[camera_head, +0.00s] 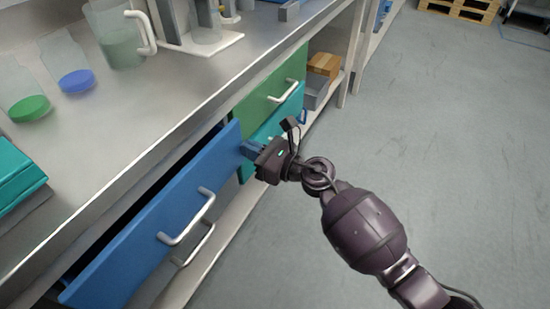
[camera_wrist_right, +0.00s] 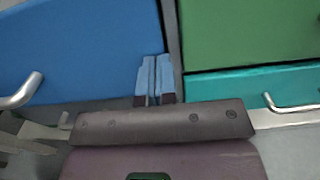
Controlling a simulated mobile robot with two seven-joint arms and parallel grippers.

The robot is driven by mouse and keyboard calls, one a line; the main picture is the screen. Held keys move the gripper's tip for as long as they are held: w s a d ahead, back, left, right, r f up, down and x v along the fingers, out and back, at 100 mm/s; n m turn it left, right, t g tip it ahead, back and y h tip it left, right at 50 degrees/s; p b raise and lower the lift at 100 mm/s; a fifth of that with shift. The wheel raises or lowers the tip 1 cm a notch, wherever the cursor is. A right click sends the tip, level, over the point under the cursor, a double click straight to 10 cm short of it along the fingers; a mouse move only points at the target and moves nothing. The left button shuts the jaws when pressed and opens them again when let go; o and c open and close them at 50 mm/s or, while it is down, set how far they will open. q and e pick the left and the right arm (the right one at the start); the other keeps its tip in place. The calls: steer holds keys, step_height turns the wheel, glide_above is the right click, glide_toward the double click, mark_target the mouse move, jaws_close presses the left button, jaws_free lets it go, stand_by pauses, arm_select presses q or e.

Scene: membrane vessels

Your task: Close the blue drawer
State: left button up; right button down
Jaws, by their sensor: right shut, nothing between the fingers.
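The blue drawer (camera_head: 150,232) stands pulled out from under the bench, with a dark gap behind its front panel. A white bar handle (camera_head: 188,218) is on its front. My right gripper (camera_head: 247,148) is at the right end of the blue front, near its upper corner. Its fingers are shut and empty. In the right wrist view the blue fingertips (camera_wrist_right: 154,72) lie over the right edge of the blue drawer front (camera_wrist_right: 80,45); whether they touch it I cannot tell. My left gripper is not in view.
A green drawer (camera_head: 272,92) and a teal drawer (camera_head: 270,128) sit right of the blue one. The bench top (camera_head: 130,135) carries a jug (camera_head: 122,45), a vessel with a green base (camera_head: 28,107), one with a blue base (camera_head: 77,80) and a teal box (camera_head: 15,175). The floor (camera_head: 450,130) at right is clear.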

steer(key=x, duration=0.3)
steer(key=shift+w+a, duration=0.1)
steer(key=shift+a, duration=0.15)
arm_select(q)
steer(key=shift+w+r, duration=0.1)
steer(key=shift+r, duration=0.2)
arm_select(e)
steer(key=shift+r, duration=0.1)
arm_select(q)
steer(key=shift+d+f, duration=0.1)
arm_select(e)
steer(key=shift+r, duration=0.15)
steer(key=shift+d, duration=0.35)
steer(key=v, duration=0.6)
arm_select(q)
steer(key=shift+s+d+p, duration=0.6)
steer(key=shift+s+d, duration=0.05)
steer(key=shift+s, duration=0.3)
arm_select(e)
glide_toward(237, 143)
steer(key=d+f, duration=0.2)
steer(key=d, duration=0.1)
steer(key=shift+d+f, duration=0.2)
steer(key=shift+f, duration=0.05)
